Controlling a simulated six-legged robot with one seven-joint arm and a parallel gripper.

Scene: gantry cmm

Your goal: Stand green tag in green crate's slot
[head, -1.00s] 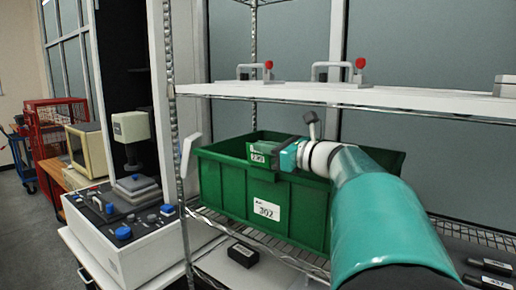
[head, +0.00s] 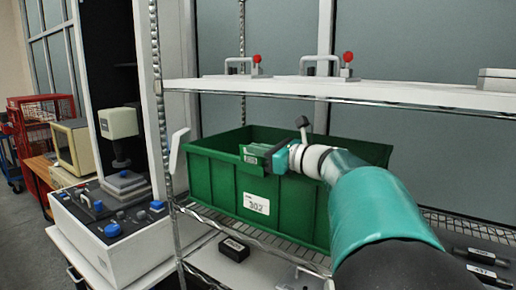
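The green crate (head: 226,190) stands on the wire shelf, with a white label reading 302 on its front wall. My gripper (head: 269,157) is above the crate's front rim. It is shut on the green tag (head: 251,153), a small green plate with a white label, held out to the left of the fingers. The tag overlaps the crate's rim in the picture, and I cannot tell whether they touch. The crate's slot cannot be made out from here. My arm reaches in from the lower right and hides part of the crate's right side.
A white upper shelf (head: 390,95) with red-knobbed clamps runs above the crate. A metal post (head: 157,120) stands to its left. A small black block (head: 234,249) lies below in front. A measuring machine (head: 110,230) stands at left, and dark labelled blocks (head: 482,256) lie at lower right.

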